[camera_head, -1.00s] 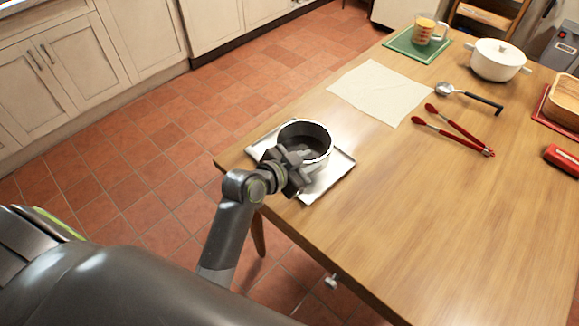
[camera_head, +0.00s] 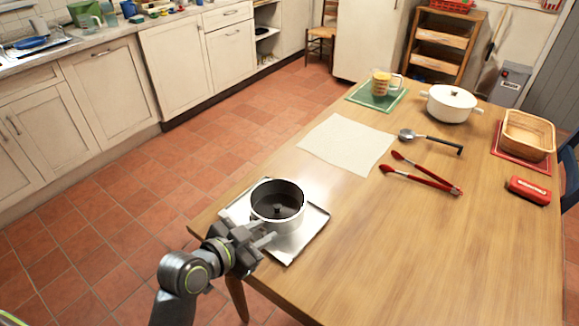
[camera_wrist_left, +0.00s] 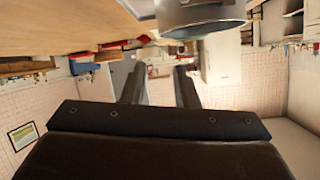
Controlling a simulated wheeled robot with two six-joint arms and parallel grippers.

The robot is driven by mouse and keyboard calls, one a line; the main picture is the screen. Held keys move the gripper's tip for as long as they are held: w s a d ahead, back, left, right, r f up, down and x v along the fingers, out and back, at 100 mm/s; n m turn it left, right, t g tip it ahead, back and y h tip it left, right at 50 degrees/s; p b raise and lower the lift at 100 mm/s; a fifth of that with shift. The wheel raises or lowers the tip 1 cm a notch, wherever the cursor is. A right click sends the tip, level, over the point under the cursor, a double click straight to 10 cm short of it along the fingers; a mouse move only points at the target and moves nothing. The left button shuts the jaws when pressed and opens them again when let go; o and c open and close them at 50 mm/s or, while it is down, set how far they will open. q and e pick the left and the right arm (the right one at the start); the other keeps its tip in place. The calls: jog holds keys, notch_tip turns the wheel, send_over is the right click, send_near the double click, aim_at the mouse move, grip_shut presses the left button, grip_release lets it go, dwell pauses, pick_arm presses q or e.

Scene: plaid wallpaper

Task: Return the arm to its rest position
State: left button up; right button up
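My left gripper (camera_head: 262,234) is at the near left corner of the table, just in front of the pot. In the left wrist view its two fingers (camera_wrist_left: 158,82) stand apart with nothing between them. The round metal pot (camera_head: 277,204), dark inside, stands upright on a silver tray (camera_head: 312,222) at the table corner. The pot (camera_wrist_left: 201,14) also shows at the top of the left wrist view, beyond the fingers. My right gripper is in neither view.
The wooden table (camera_head: 420,255) also holds a cream cloth (camera_head: 347,144), red tongs (camera_head: 425,182), a ladle (camera_head: 430,140), a white lidded pot (camera_head: 449,104), a measuring jug (camera_head: 381,84), a basket (camera_head: 528,135) and a red item (camera_head: 529,189). Tiled floor (camera_head: 120,210) lies left of the table.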

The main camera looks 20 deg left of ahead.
pick_arm(q)
jog(key=s+a+f+n+g+y, duration=0.2)
jog(key=s+a+f+n+g, duration=0.15)
jog(key=s, duration=0.45)
jog(key=s+a+f+n+g+y, duration=0.25)
jog(key=s+a+f, duration=0.2)
jog(key=s, duration=0.25)
jog(key=s+a+f+n+g+y, duration=0.25)
jog(key=s+a, duration=0.25)
jog(key=s, duration=0.3)
notch_tip(320, 180, down, 25)
jog(key=w+a+g, duration=0.1)
jog(key=g, duration=0.1)
jog(key=s+d+f+p, duration=0.1)
jog(key=s+f, duration=1.3)
jog(key=f, duration=0.1)
jog(key=shift+s+d+g+h, duration=0.15)
jog(key=shift+s+g+h, duration=0.2)
jog(key=shift+h, duration=0.05)
jog(key=shift+m, duration=0.25)
